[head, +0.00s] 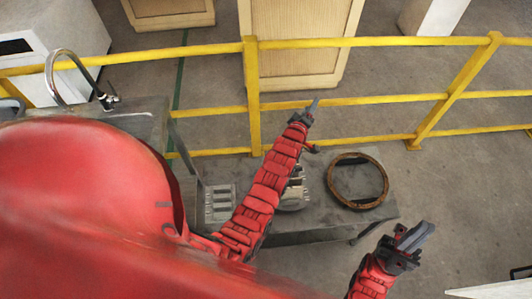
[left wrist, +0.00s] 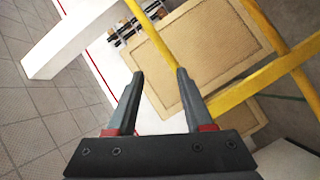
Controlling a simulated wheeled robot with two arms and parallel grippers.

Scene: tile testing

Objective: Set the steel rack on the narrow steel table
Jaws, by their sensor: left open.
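The narrow steel table (head: 325,215) stands below the yellow railing in the head view. A grey slotted metal piece (head: 219,204), which looks like the steel rack, is at the table's left end; my red arm and body hide its surroundings. Another grey metal object (head: 293,197) is on the table, partly behind my left arm. My left gripper (head: 312,110) is beyond the table by the railing, open and empty; its two spread fingers also show in the left wrist view (left wrist: 160,88). My right gripper (head: 416,238) is right of the table's front corner; its finger gap is unclear.
A brown ring (head: 335,176) lies on the table's right part. The yellow railing (head: 350,100) runs behind the table, with a wooden cabinet (head: 298,45) beyond. A steel sink bench (head: 140,120) with a tap stands at left.

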